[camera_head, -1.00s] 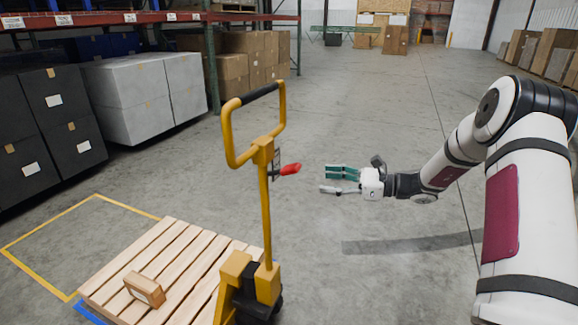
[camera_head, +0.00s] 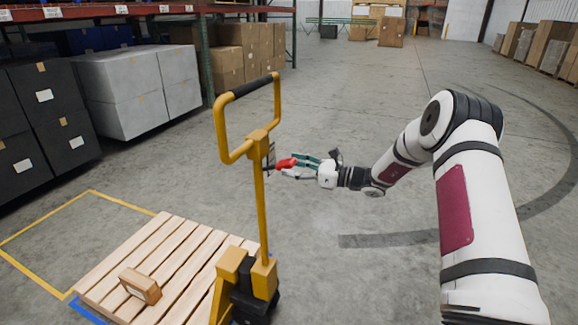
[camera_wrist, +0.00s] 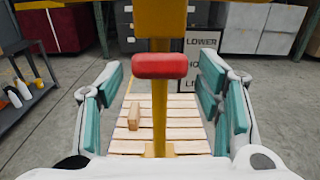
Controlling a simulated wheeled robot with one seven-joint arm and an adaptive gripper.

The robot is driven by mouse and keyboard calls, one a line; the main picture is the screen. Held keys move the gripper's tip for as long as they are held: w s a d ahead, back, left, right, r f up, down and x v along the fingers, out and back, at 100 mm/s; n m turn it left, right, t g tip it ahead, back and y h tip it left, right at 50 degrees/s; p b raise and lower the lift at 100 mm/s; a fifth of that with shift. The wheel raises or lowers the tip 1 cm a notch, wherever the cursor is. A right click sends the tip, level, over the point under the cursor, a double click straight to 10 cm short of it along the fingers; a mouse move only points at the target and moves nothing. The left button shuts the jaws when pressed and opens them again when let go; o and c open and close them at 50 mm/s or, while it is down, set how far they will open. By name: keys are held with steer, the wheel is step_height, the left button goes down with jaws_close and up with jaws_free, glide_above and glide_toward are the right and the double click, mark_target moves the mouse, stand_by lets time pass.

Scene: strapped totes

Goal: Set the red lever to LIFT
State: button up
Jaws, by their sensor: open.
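The red lever (camera_head: 287,162) sticks out to the right from the yellow pallet jack's mast (camera_head: 262,205), below its loop handle. In the wrist view the red lever (camera_wrist: 160,66) lies level across the top middle, between and beyond the open fingers. My gripper (camera_head: 300,167) is open, with its green-padded fingers close around the lever's end in the head view. The gripper also shows in the wrist view (camera_wrist: 165,95). A label plate (camera_wrist: 201,65) behind the lever reads LOWER at the top; its lower words are partly hidden by a finger. I cannot tell contact.
A wooden pallet (camera_head: 180,255) with a small wooden block (camera_head: 140,286) lies at the jack's foot. Grey and black boxes (camera_head: 140,90) line the left under red racking. A dark cart with bottles (camera_wrist: 28,105) shows at left in the wrist view. Open floor lies right.

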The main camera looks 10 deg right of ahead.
steer(key=shift+x, duration=0.95)
jaws_close()
step_height(320, 180, down, 7)
steer(key=t+y+b, duration=0.5)
steer(key=y+b, duration=0.2)
steer(key=b, duration=0.5)
steer(key=shift+w+a+f+b, duration=0.15)
steer(key=shift+a+f+b, duration=0.05)
steer(key=shift+a+b, duration=0.1)
steer(key=shift+c, duration=0.4)
jaws_free()
steer(key=shift+o, duration=0.4)
steer(key=shift+r, duration=0.1)
